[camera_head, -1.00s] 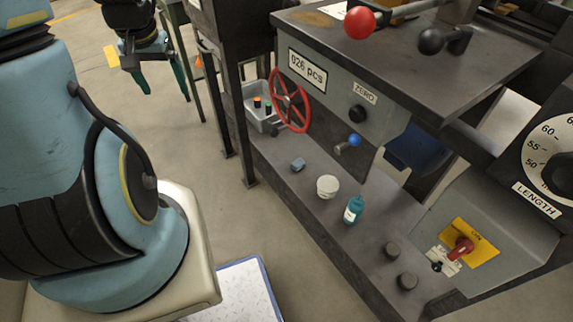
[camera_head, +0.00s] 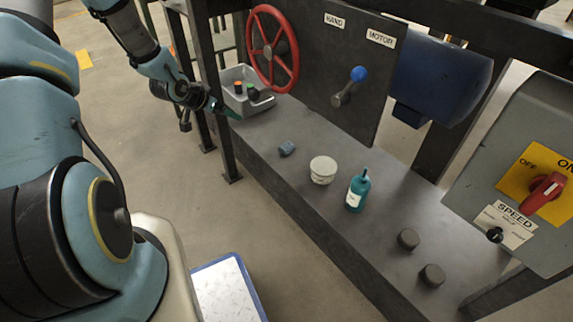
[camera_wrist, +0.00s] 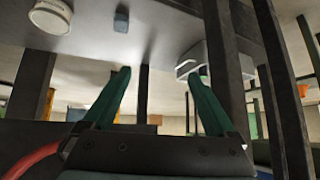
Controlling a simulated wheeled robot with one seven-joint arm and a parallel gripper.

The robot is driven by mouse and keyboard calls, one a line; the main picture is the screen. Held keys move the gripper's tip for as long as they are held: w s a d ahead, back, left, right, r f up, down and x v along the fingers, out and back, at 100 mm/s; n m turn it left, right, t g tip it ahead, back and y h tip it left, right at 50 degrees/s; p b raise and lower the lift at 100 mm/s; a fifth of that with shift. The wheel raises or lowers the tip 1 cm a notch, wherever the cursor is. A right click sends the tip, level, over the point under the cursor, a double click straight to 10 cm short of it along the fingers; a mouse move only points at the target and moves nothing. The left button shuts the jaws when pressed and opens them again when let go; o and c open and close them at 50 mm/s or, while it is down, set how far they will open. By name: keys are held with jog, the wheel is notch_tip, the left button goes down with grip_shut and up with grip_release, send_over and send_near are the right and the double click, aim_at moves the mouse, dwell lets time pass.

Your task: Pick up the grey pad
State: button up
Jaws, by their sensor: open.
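The grey pad looks to be the small blue-grey block (camera_head: 287,148) on the dark machine ledge (camera_head: 300,185), left of the white tub. It also shows at the top of the wrist view (camera_wrist: 121,18). My gripper (camera_head: 224,110) is to the left of the block, near the grey tray and apart from the block. In the wrist view its two teal fingers (camera_wrist: 157,74) are spread with nothing between them.
A grey tray (camera_head: 236,100) with small coloured items stands beside my gripper, below a red handwheel (camera_head: 272,48). A white tub (camera_head: 323,170), a teal bottle (camera_head: 358,192) and two dark round pieces (camera_head: 408,239) stand on the ledge. Dark posts (camera_head: 222,120) rise close to my arm.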

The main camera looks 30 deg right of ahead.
aim_at(288, 145)
jog(key=s+d+f+m+h+b, duration=0.1)
jog(key=d+f+b, duration=0.2)
jog(key=f, duration=0.3)
jog(key=s+d+f+h+b, duration=0.1)
jog(key=d+f+h+b, duration=0.1)
jog(key=d+f+b, duration=0.2)
jog(key=s+d+f+m+g+h+b, duration=0.1)
jog(key=d+f+h+b, duration=0.1)
jog(key=f, duration=0.6)
jog(key=shift+s+d+f+m+b, duration=0.15)
jog(key=shift+d+b, duration=0.25)
jog(key=shift+d, duration=0.25)
jog(key=shift+w+d+f+m+b, duration=0.15)
jog(key=shift+d+b, duration=0.25)
jog(key=shift+d, duration=0.2)
jog(key=shift+s+d+f+h, duration=0.1)
jog(key=shift+s+d+h, duration=0.05)
jog(key=shift+d+h, duration=0.2)
jog(key=b+x, duration=0.2)
jog(key=x, duration=0.3)
jog(key=b+x, duration=0.2)
jog(key=x, duration=0.3)
jog(key=shift+a+f+b, duration=0.15)
jog(key=shift+b, duration=0.25)
jog(key=shift+w+d, duration=0.2)
jog(key=shift+d, duration=0.1)
jog(key=c, duration=1.4)
